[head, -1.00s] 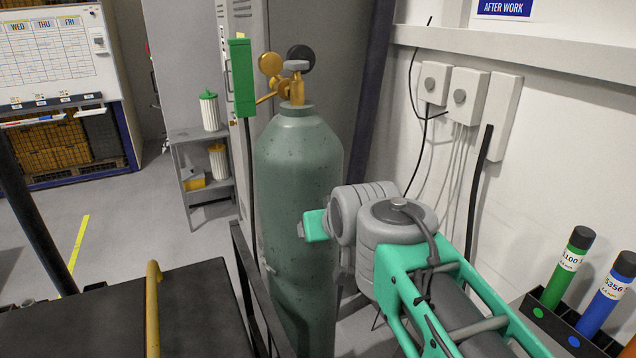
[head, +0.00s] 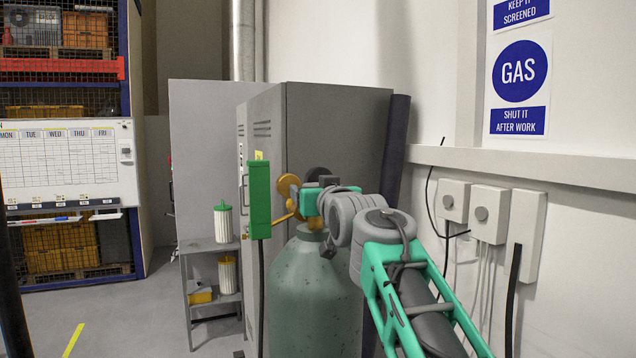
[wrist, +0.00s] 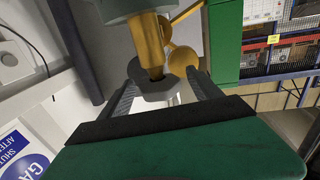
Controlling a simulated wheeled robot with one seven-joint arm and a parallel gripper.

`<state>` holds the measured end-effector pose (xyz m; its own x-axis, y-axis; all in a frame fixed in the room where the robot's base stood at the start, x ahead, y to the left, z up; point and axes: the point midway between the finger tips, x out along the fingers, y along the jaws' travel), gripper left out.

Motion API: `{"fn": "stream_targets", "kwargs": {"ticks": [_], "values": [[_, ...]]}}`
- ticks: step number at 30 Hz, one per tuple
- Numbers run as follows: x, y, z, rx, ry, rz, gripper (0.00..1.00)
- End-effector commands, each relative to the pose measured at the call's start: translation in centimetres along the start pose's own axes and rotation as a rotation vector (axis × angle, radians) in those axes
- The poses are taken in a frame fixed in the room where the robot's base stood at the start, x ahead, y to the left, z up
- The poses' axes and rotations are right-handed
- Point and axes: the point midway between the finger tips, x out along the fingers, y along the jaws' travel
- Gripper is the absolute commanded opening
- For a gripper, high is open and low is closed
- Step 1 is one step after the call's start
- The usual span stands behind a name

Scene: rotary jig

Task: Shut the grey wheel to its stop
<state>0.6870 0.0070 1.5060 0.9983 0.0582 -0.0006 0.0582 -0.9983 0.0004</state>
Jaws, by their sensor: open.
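The grey wheel (wrist: 160,92) sits at the end of the brass valve (wrist: 150,45) in the wrist view. My gripper (wrist: 163,74) is open, with one dark finger on each side of the wheel. I cannot tell whether either finger touches it. In the head view my wrist and the green gripper body are at the top of the green gas cylinder (head: 312,295), by its brass valve (head: 314,223).
A brass gauge (head: 288,186) and a green upright box (head: 260,200) stand just left of the valve. A grey cabinet (head: 335,125) is behind. Wall switch boxes (head: 472,208) are to the right.

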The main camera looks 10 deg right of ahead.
Motion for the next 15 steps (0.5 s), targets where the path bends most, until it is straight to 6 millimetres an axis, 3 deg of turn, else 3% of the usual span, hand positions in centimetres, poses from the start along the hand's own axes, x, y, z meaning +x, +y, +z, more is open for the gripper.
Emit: {"fn": "stream_targets", "kwargs": {"ticks": [3, 11, 15], "values": [[1.11, 0.04, -0.11, 0.0, -0.001, 0.001, 0.73], [1.24, 0.16, 0.06, 0.0, 0.0, 0.003, 0.72], [1.22, 0.23, 0.06, 0.0, 0.0, 0.004, 0.61]]}}
